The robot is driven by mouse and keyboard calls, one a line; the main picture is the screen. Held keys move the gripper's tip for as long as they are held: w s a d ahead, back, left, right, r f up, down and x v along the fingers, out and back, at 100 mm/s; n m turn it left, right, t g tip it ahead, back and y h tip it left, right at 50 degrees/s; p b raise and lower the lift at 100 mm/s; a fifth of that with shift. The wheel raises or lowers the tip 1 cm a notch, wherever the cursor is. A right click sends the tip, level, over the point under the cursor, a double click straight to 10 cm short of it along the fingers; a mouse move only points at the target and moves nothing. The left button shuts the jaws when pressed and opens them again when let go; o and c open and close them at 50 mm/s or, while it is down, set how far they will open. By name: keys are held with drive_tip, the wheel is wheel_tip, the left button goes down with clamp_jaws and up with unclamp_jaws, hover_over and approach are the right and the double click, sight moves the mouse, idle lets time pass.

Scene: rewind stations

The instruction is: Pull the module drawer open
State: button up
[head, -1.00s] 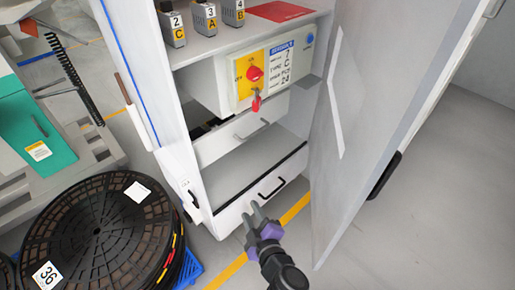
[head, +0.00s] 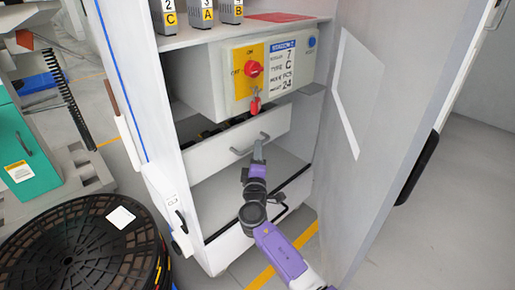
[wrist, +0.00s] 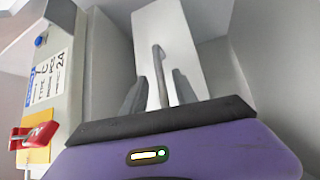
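The white module drawer (head: 228,150) is the upper drawer in the cabinet, below the control box. A dark interior strip shows above its front. Its grey bar handle (head: 240,152) also shows in the wrist view (wrist: 158,65). Contact with the bar cannot be told.
The control box (head: 240,80) with a red switch and red key hangs just above. A lower compartment front (head: 232,240) with a black edge is below. The open cabinet door (head: 365,130) stands close on the right. Black reels (head: 85,245) are at left.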

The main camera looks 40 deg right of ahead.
drive_tip(key=shift+x, duration=1.75)
clamp_jaws()
drive_tip(key=shift+f, duration=0.1)
